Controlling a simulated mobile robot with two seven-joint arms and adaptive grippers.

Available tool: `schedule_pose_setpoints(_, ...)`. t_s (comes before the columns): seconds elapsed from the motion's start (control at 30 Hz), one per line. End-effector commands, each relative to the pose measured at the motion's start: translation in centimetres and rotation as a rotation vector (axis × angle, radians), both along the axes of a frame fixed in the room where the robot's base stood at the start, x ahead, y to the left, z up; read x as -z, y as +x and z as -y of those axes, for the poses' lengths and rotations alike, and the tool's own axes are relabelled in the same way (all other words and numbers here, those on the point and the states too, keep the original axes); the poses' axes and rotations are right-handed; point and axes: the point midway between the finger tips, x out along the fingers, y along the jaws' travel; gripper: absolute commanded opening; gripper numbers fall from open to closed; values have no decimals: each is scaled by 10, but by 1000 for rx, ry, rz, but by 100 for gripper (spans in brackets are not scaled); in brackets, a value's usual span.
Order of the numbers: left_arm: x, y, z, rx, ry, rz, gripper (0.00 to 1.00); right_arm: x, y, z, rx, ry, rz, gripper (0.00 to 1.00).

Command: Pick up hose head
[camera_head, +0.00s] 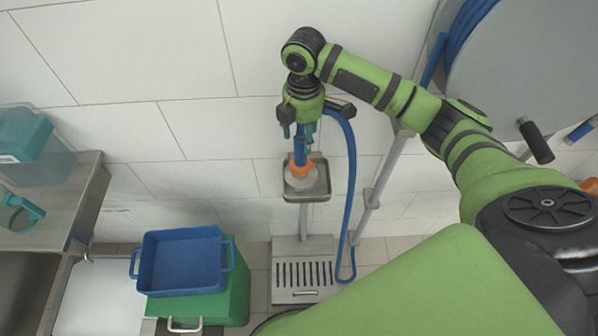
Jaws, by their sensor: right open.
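The hose head (300,151) is a blue upright piece with an orange ring and a pale lower end. It stands in the small metal tray of a stand (321,186) against the wall. A blue hose (351,165) loops from near its top down to the right. My right gripper (299,132) is over the top of the hose head, pointing down, with its teal fingertips apart, one on each side of the blue part. I cannot tell whether the fingers touch it. The gripper hides the upper end of the hose head. My left gripper is out of view.
A large grey hose reel (530,75) is at the upper right. A metal pole (383,180) stands right of the hose. A blue crate (183,262) sits on a green box (236,290) at the lower left. A metal counter (75,205) is at the left edge.

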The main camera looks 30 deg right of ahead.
Motion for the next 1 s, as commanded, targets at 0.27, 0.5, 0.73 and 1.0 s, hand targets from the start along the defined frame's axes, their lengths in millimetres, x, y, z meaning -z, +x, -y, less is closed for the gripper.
schedule_pose_setpoints(0.27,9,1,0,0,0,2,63,23,0,-1,1,1,-2,60)
schedule_pose_setpoints(0.5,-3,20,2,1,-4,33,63,50,2,-1,2,1,-5,60)
schedule_pose_setpoints(0.73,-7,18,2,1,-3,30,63,80,3,-1,1,-1,0,60)
schedule_pose_setpoints(1.0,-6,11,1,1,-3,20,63,84,4,-1,0,0,1,60)
